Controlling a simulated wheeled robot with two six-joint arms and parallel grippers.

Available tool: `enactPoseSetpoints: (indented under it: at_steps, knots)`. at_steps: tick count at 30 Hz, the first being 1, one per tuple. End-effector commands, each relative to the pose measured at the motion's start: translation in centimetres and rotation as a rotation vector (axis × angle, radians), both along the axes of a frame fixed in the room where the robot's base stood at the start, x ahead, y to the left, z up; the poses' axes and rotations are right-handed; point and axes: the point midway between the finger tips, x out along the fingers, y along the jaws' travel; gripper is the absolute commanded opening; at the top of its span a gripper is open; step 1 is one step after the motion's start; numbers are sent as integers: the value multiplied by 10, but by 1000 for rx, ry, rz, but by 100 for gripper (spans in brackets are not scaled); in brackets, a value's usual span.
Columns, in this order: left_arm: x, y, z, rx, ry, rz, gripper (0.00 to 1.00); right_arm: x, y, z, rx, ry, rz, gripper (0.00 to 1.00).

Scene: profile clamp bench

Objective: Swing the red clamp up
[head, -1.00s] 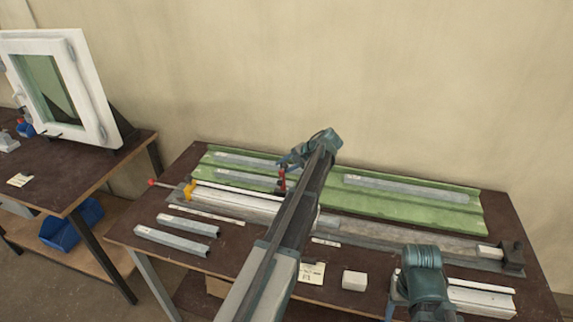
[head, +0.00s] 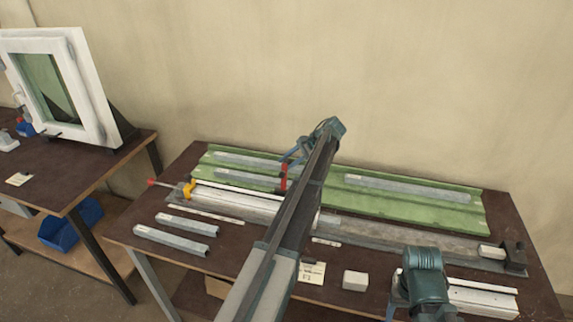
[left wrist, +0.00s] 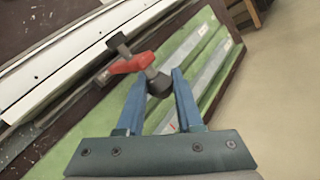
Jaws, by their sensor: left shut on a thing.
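The red clamp (head: 284,178) stands at the back edge of the white profile (head: 245,206) on the bench, partly hidden by my left arm. My left gripper (left wrist: 159,80) is shut on the clamp by this knob, one blue finger on each side. In the head view this gripper (head: 292,160) is just above the red part. My right arm shows at the lower right; its fingers are not clear enough to judge.
A green ribbed mat (head: 400,208) with grey bars lies behind the profile. A yellow clamp (head: 189,188) with a red-tipped handle is at the left end. Grey bars (head: 176,230) and a white block (head: 355,280) lie in front. A black stop (head: 514,256) stands at the right.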

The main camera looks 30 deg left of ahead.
Motion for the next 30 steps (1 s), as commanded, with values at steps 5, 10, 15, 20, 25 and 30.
enactPoseSetpoints:
  at_steps: [5,10,15,20,25,30]
  knots:
    - [1,0,-1,-7,12,0,0,0,0,-1,0,0,0,68]
    - [0,-1,-1,-6,13,0,0,0,0,-1,0,0,0,68]
    - [1,-1,-1,-7,12,0,42,0,0,-1,0,0,0,68]
    - [1,0,-1,-6,11,0,66,0,0,-1,0,0,0,68]
    - [1,0,-1,-5,11,-1,66,0,0,-1,0,0,0,68]
    - [2,-3,4,-4,11,-1,66,0,0,4,0,0,0,68]
